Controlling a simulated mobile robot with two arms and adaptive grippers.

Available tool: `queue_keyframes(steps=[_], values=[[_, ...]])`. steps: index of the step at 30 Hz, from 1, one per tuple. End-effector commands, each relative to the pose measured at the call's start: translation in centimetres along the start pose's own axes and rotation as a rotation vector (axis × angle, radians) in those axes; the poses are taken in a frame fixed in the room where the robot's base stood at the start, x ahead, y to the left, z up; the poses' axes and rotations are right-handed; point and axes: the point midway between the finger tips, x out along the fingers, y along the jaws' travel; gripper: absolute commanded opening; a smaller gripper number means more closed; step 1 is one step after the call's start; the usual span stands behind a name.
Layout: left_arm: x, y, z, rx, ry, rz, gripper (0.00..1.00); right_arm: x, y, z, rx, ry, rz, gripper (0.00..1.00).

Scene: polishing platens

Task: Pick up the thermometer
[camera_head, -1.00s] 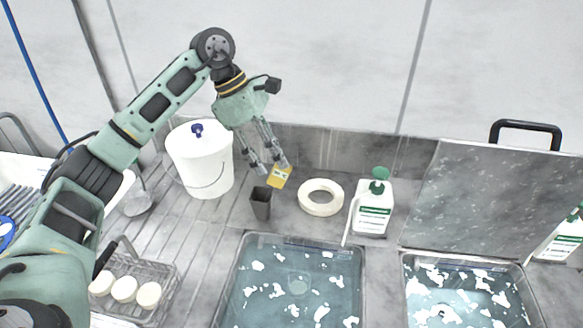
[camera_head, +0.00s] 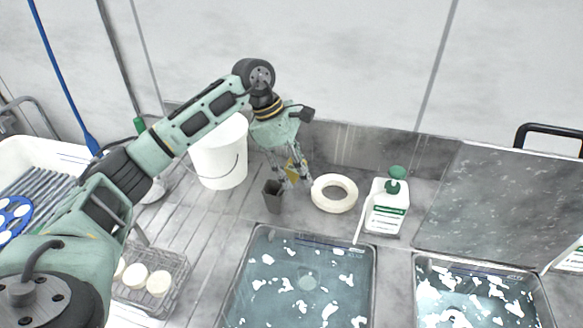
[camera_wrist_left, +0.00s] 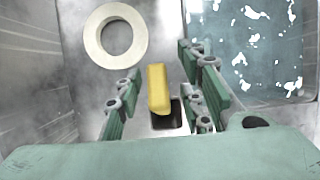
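The thermometer looks to be the yellow device (camera_head: 293,168), standing just behind and to the right of a dark grey open holder (camera_head: 272,197) on the steel counter. My left gripper (camera_head: 298,185) reaches down over the yellow device, and its fingers partly cover it. In the left wrist view the yellow device (camera_wrist_left: 158,88) lies between the two fingers, with a gap on each side. The gripper is open there. The dark opening of the holder (camera_wrist_left: 167,117) shows close to it. My right gripper is not in view.
A white roll ring (camera_head: 334,193) lies just right of the gripper, and a white bottle with green cap (camera_head: 386,212) stands beyond it. A white bucket (camera_head: 218,160) stands left. A water basin (camera_head: 300,285) is in front. A wire basket (camera_head: 178,268) holds white discs.

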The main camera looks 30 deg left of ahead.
Motion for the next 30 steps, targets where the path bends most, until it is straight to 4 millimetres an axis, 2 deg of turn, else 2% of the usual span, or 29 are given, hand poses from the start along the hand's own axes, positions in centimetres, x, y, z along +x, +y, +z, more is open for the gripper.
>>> queue_keyframes(steps=[3, 10, 22, 30], values=[[0.8, -0.03, -0.04, 0.0, 0.001, -0.001, 0.36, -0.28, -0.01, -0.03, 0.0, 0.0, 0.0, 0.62], [0.92, 0.0, -0.05, 0.0, 0.0, 0.001, 0.35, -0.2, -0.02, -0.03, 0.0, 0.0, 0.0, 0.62], [0.88, 0.0, -0.05, 0.0, 0.0, 0.001, 0.0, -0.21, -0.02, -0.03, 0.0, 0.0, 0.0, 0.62], [0.86, 0.01, -0.04, 0.0, 0.0, 0.001, 0.0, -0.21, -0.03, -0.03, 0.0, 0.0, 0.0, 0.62]])
